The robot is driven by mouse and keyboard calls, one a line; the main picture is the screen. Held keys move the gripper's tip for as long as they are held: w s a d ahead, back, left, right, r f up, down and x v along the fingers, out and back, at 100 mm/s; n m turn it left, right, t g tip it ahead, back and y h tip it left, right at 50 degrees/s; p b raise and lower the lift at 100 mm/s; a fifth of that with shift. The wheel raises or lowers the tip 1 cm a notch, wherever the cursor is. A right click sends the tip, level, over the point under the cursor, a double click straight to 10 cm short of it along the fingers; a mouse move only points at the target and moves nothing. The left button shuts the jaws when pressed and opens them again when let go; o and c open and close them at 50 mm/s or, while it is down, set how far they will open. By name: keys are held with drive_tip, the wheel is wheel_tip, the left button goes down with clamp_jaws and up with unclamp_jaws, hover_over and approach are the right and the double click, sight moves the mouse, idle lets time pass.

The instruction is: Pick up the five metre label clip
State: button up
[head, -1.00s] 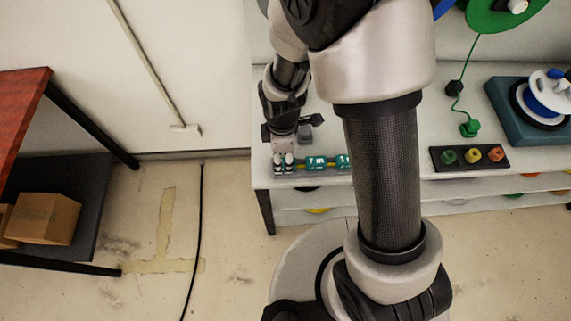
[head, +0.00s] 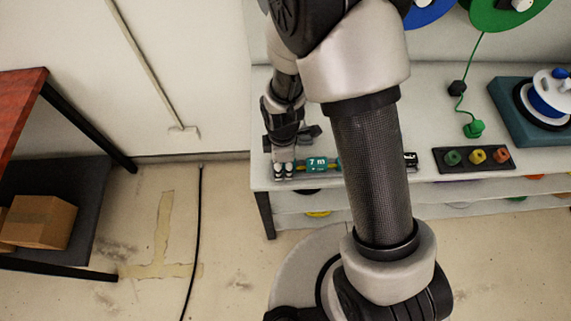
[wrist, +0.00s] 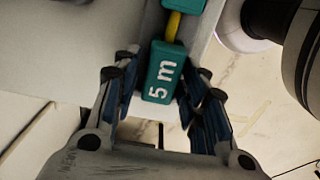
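The five metre label clip (wrist: 163,72) is a teal block marked "5 m" in white, seen in the wrist view. It sits on a yellow bar (wrist: 173,26) near the shelf edge. My gripper (wrist: 158,78) is open, with its blue-padded fingers on either side of the clip's near end. The right finger is close to the clip; I cannot tell if it touches. In the head view my gripper (head: 284,168) is at the left end of the clip row and hides the five metre clip. The seven metre clip (head: 317,165) is just right of it.
A dark tray (head: 474,172) with green, yellow and orange pieces lies farther right on the white bench (head: 433,186). A blue-green reel stand (head: 505,105) is beyond it. My arm hides part of the clip row. A red-topped table (head: 20,95) stands at the left.

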drive_tip(key=c, duration=0.6)
